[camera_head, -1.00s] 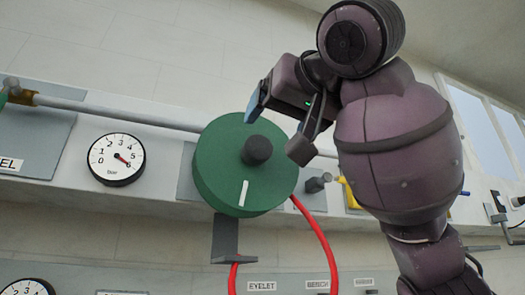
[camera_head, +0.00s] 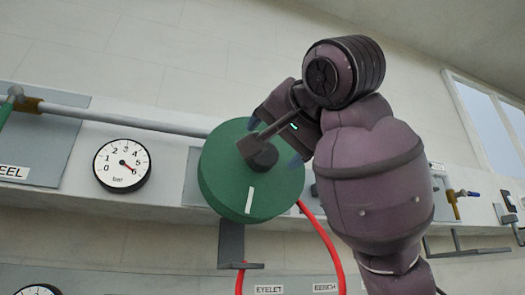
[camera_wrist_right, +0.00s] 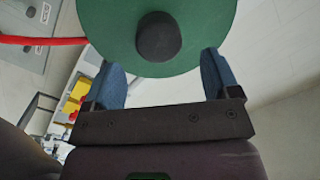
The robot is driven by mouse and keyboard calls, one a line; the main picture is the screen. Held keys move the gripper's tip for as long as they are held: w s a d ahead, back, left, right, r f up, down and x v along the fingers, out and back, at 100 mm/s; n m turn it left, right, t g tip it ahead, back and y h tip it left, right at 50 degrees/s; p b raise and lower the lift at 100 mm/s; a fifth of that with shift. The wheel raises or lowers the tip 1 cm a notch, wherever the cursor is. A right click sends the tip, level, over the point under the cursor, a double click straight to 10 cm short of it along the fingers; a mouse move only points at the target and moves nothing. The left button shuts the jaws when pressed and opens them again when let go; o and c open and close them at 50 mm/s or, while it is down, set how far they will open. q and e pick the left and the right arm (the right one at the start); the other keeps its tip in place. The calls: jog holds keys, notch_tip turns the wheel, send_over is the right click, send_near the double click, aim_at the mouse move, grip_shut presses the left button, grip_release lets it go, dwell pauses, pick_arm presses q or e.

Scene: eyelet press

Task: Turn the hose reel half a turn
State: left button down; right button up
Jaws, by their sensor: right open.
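The hose reel (camera_head: 222,182) is a green round disc with a dark knob (camera_head: 264,157) off its centre and a white mark near its lower edge. My right gripper (camera_head: 274,142) is open at the reel's upper right, with its blue fingers on either side of the knob's direction. In the right wrist view, the reel (camera_wrist_right: 100,14) fills the top and the knob (camera_wrist_right: 158,38) stands between the open fingers (camera_wrist_right: 163,70), a little beyond their tips. No touch on the knob is visible. My left gripper is not in view.
A red hose (camera_head: 326,240) hangs below the reel, by a grey bracket (camera_head: 231,245). A bar gauge (camera_head: 122,166) is at left, with a grey pipe (camera_head: 130,120) above it. A yellow fitting (camera_head: 453,204) is at right. The wall above the pipe is clear.

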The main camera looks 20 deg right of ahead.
aim_at(266, 152)
jog(key=shift+w+p, duration=0.3)
jog(key=shift+w, duration=0.35)
jog(key=w+p, duration=0.1)
jog(key=w, duration=0.3)
jog(key=shift+w, duration=0.3)
jog(key=shift+w+a+f, duration=0.1)
jog(key=shift+w+a, duration=0.1)
jog(key=shift+w, duration=0.25)
jog(key=c, duration=1.3)
jog(key=shift+w, duration=0.1)
